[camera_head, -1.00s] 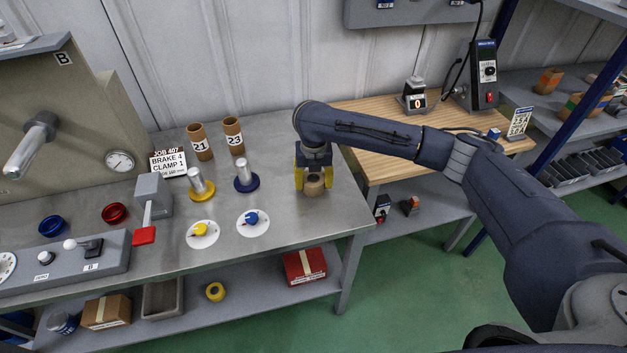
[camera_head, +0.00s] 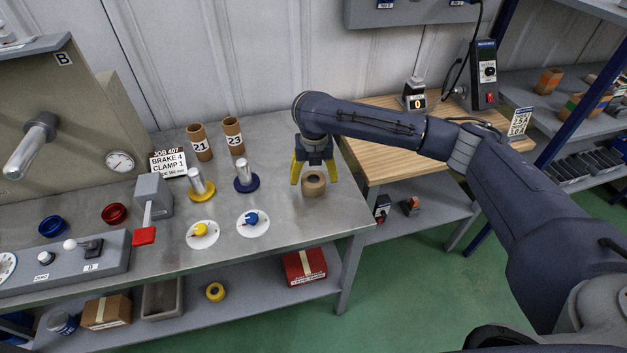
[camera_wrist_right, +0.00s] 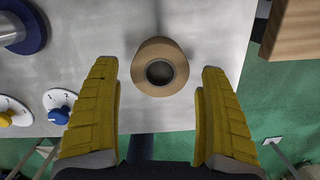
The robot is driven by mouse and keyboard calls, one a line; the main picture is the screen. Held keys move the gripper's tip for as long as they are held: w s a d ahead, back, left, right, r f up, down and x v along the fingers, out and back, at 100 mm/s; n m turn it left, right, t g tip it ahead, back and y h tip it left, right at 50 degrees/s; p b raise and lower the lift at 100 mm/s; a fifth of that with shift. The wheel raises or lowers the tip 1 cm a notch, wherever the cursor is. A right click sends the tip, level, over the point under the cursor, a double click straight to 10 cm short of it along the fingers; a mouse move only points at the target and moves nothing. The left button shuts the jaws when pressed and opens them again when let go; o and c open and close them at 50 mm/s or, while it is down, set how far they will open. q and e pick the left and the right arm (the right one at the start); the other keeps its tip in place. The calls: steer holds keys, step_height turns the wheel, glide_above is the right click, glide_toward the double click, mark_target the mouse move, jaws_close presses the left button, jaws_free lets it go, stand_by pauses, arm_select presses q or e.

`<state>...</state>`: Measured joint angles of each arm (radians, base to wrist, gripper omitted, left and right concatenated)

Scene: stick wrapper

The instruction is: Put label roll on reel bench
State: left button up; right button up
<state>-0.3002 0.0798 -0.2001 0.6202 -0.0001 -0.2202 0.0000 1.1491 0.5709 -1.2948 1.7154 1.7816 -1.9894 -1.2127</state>
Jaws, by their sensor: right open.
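The label roll (camera_head: 313,185) is a small brown ring that sits on the grey metal bench (camera_head: 290,222) near its right end. It also shows in the right wrist view (camera_wrist_right: 160,68), flat, with its dark core hole facing up. My right gripper (camera_head: 313,178) has yellow fingers spread open around and just above the roll. In the right wrist view the fingers (camera_wrist_right: 160,100) stand apart, with the roll between and just beyond their tips; neither finger appears to touch it. My left gripper is not in view.
Left of the roll stand a blue-based spindle (camera_head: 244,176), a yellow-based spindle (camera_head: 199,186), two brown tubes (camera_head: 200,142) and a job card (camera_head: 168,163). Two dials (camera_head: 253,222) lie nearer the front edge. A wooden table (camera_head: 375,135) adjoins at the right. Bench around the roll is clear.

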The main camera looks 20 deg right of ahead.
mark_target(314, 182)
step_height(314, 182, up, 9)
steer(key=s, duration=0.1)
steer(key=shift+r, duration=0.2)
steer(key=shift+a, duration=0.1)
stand_by(0.4)
